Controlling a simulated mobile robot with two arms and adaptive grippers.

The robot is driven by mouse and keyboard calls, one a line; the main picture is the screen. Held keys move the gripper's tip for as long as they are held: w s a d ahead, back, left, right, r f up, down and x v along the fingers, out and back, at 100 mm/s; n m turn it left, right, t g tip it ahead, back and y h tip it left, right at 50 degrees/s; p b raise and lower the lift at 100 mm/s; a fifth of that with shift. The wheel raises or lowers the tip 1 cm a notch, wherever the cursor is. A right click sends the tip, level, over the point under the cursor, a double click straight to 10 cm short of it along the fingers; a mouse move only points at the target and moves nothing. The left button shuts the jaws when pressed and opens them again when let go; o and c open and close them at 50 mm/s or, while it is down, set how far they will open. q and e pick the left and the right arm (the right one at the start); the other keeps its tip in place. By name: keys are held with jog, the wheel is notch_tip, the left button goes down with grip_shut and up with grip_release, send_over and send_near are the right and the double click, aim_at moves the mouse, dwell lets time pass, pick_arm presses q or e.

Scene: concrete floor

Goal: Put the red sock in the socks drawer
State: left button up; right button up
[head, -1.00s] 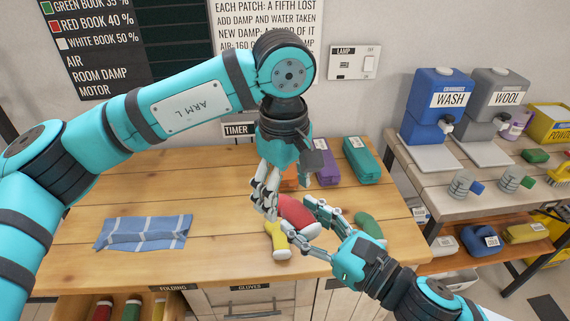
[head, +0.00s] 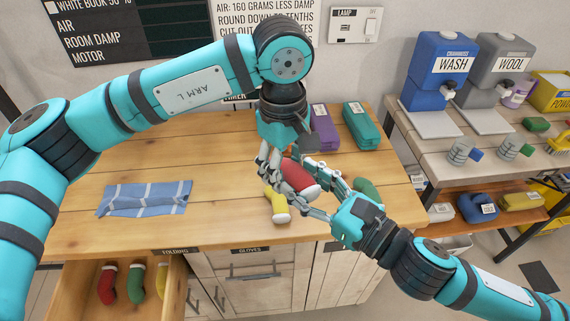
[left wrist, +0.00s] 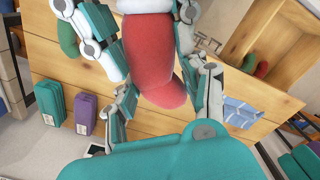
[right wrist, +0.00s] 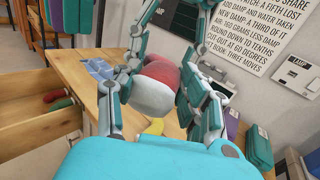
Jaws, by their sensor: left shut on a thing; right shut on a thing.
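A red sock with a white cuff (head: 297,175) is held above the table between my two grippers. My left gripper (head: 272,165) is shut on it from the left. My right gripper (head: 320,188) is shut on it from the right, at the white cuff side. The sock fills the middle of the left wrist view (left wrist: 155,65) and shows cuff-first in the right wrist view (right wrist: 153,88). An open drawer (head: 75,290) at the lower left holds red, green and yellow socks. Its own label is not visible.
A yellow sock (head: 276,206) lies under the grippers and a green one (head: 366,190) to their right. A blue striped cloth (head: 145,198) lies on the left of the table. Purple (head: 323,128) and teal (head: 361,126) bundles stand at the back. The table's front-left area is clear.

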pick_arm(q)
jog(key=shift+c, duration=1)
pick_arm(e)
jog(key=shift+s+a, duration=0.1)
jog(key=o, duration=1)
jog(key=shift+f, duration=0.1)
